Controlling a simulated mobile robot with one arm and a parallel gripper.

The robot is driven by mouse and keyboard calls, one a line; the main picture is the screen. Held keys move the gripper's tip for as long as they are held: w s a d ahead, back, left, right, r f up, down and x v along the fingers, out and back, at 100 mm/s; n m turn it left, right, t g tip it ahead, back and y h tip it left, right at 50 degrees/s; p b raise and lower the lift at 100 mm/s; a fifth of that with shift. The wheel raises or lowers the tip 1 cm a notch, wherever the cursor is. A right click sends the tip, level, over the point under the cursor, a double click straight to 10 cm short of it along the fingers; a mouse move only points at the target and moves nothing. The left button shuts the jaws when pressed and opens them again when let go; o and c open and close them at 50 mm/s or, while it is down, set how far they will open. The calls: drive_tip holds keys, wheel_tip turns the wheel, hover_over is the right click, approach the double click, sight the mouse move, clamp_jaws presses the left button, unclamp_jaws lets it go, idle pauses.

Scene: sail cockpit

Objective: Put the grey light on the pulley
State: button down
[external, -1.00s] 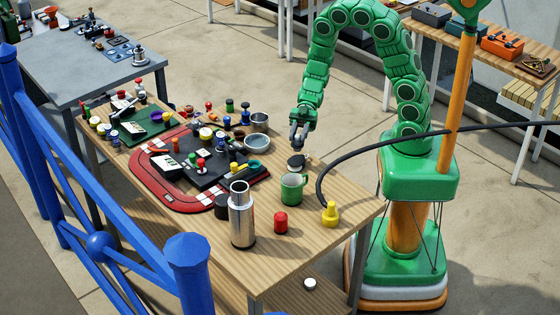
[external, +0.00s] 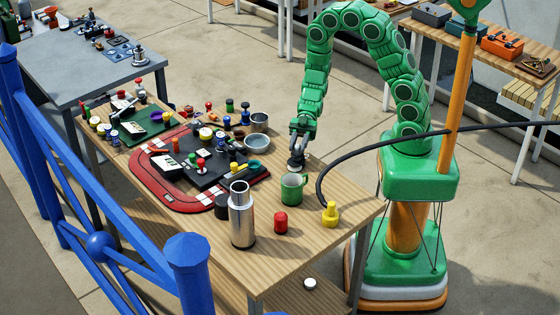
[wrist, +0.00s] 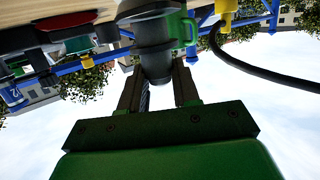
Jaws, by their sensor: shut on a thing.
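The grey light (external: 296,166) is a small dark grey piece with a wide round end and a narrower stem. It is at the table's right edge, behind the green mug. My gripper (external: 298,152) points down from above and is shut on it. In the wrist view the grey light (wrist: 154,55) sits between the two fingers, its wide end away from my palm. I cannot tell whether it still touches the table. I cannot make out the pulley for certain among the small parts on the black board (external: 205,180).
The green mug (external: 293,187) stands close in front of my gripper. A steel flask (external: 242,215), a red piece (external: 281,222) and a yellow piece (external: 330,214) with a black cable (external: 319,183) stand nearby. The near table corner is bare.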

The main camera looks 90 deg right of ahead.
drive_tip(key=shift+f, duration=0.2)
drive_tip(key=c, duration=0.8)
unclamp_jaws()
drive_tip(key=shift+r, duration=0.1)
drive_tip(key=shift+r, duration=0.1)
drive_tip(key=v, duration=1.2)
